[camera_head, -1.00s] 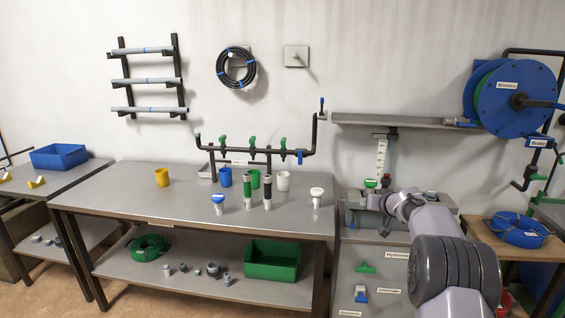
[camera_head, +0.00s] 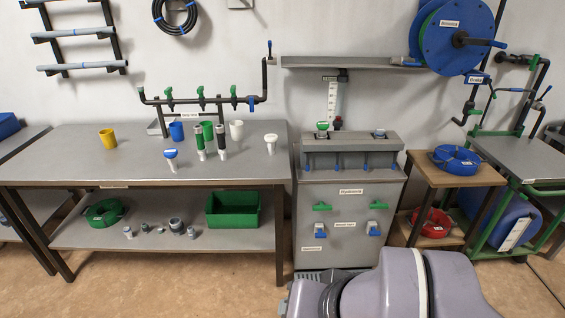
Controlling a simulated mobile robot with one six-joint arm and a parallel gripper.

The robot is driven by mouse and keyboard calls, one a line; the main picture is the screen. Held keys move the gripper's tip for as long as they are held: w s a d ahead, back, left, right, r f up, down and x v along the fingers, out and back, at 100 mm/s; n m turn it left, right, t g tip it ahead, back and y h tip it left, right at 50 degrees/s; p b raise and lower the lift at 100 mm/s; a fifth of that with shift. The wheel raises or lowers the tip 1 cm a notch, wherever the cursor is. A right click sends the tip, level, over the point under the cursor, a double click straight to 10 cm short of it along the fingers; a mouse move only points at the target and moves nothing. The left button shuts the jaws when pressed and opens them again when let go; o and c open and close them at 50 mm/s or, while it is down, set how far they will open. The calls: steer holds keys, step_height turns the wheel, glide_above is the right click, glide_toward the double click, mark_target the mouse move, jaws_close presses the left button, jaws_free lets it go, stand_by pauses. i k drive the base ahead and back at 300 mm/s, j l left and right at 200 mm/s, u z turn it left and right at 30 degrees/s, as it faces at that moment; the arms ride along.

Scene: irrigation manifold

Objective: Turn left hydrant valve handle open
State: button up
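The grey hydrant cabinet (camera_head: 350,258) stands right of the long table, with a label that reads like "Hydrants". Two green valve handles sit on its front face. The left hydrant valve handle (camera_head: 322,207) lies about horizontal, above a blue-and-grey outlet (camera_head: 320,232). The right handle (camera_head: 377,205) also lies about horizontal, above a similar outlet (camera_head: 374,229). Nothing covers either handle. My arm shows only as thick grey links at the bottom right, in front of the cabinet's foot. My gripper is out of view.
The long table (camera_head: 75,167) stands close on the cabinet's left, with cups and filters on it. A wooden side table (camera_head: 440,178) with a blue hose coil (camera_head: 456,160) stands on the right. A green-framed cart (camera_head: 525,160) is further right. Bare floor (camera_head: 200,285) shows in front.

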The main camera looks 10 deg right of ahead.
mark_target(320, 207)
steer(key=i+z, duration=0.4)
steer(key=i+j+z, duration=0.2)
steer(key=z, duration=0.15)
steer(key=i+j+z, duration=0.6)
steer(key=z, duration=0.2)
